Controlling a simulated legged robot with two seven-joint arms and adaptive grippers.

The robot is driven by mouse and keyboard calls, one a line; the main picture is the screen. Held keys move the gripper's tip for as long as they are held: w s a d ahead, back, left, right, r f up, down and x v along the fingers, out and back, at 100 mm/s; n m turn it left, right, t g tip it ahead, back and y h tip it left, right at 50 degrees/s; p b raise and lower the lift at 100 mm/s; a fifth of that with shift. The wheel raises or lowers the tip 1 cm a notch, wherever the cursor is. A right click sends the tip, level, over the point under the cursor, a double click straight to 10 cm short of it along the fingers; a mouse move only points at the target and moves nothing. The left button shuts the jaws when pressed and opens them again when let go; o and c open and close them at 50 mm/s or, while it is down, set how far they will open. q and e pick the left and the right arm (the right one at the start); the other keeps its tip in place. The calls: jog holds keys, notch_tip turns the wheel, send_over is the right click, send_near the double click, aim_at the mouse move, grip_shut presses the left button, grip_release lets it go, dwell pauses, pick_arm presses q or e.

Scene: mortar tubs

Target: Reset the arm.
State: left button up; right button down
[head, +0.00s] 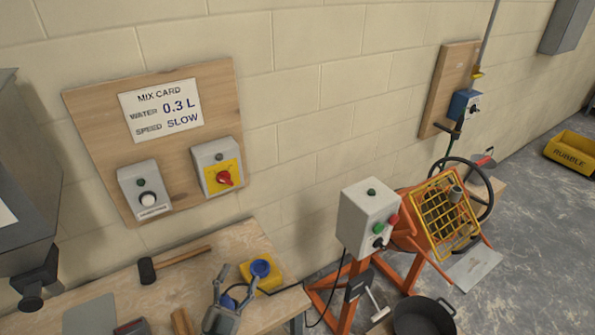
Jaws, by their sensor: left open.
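My left gripper (237,283) is low in the head view, over the wooden bench (205,260). Its two grey fingers are spread, with nothing seen held between them. It is beside a yellow box with a round blue top (261,268), which is partly behind the fingers. I cannot tell whether a finger touches the box. The rest of my left arm is cut off by the bottom edge. My right gripper is not in view.
A mallet (148,270) lies left of the gripper. A wall board (100,100) carries a mix card and two switch boxes. An orange mixer (405,240) with a grey control box (367,217) stands right of the bench. A black bucket (424,318) is below it.

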pick_arm(q)
jog(key=s+a+f+n+g+y, duration=0.2)
jog(key=a+f+n+g+y, duration=0.25)
jog(key=f, duration=0.55)
jog(key=s+a+f+n+g+y, duration=0.1)
jog(key=a+f+n+g+y, duration=0.3)
jog(key=f, duration=0.5)
jog(key=s+d+f+g, duration=0.1)
jog(key=s+f+g, duration=0.9)
jog(key=s+f, duration=0.95)
jog(key=f, duration=1)
jog(key=s+f, duration=0.2)
jog(key=f, duration=1.1)
jog(key=s+a+f+g, duration=0.2)
jog(key=s+a+f, duration=0.1)
jog(key=s+f, duration=1.1)
jog(key=shift+s, duration=1.25)
jog(key=shift+a+n, duration=0.1)
jog(key=shift+n, duration=0.15)
